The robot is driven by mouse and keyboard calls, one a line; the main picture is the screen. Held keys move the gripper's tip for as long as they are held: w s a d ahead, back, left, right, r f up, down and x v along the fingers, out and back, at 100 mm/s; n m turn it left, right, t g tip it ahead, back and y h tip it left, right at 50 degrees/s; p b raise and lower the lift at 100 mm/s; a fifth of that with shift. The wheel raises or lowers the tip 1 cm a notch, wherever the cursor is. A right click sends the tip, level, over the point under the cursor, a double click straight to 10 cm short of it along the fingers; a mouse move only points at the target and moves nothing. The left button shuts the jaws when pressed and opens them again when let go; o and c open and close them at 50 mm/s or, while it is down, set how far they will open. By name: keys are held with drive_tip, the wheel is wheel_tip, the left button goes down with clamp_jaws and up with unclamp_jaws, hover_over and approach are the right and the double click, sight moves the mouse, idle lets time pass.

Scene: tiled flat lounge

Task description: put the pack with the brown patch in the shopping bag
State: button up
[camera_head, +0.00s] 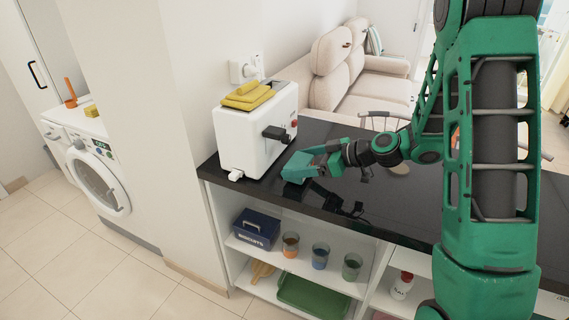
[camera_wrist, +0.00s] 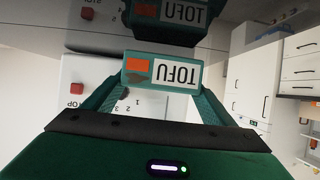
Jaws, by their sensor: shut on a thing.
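A teal tofu pack (camera_wrist: 163,72) is held between the two fingers of my gripper (camera_wrist: 155,98) in the wrist view. Its white label and orange square appear upside down, and a small brown patch shows near the pack's edge by the orange square. In the head view my gripper (camera_head: 322,158) is at the counter beside the toaster, with the pack (camera_head: 298,168) at its tip. The pack is at or just above the black counter; I cannot tell whether it touches. The shopping bag is not seen in either view.
A white toaster (camera_head: 250,130) with yellow pieces (camera_head: 248,95) on top stands close left of the pack. The glossy black counter (camera_head: 400,210) mirrors the pack. Shelves below hold a biscuits box (camera_head: 256,230), several glasses and a green tray (camera_head: 310,296). A sofa (camera_head: 345,75) stands behind.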

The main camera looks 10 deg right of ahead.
sight(292, 159)
drive_tip(key=shift+w+a, duration=0.45)
drive_tip(key=shift+a, duration=0.25)
drive_tip(key=x, duration=0.3)
drive_tip(key=shift+w+a+r, duration=0.1)
drive_tip(key=shift+a+r, duration=0.1)
drive_tip(key=shift+r, duration=0.05)
drive_tip(key=shift+d+f, duration=0.1)
drive_tip(key=shift+f, duration=0.2)
drive_tip(key=shift+f, duration=0.1)
drive_tip(key=o, duration=1.2)
drive_tip(key=v, duration=1)
drive_tip(key=shift+d, duration=0.25)
drive_tip(key=shift+v, duration=0.9)
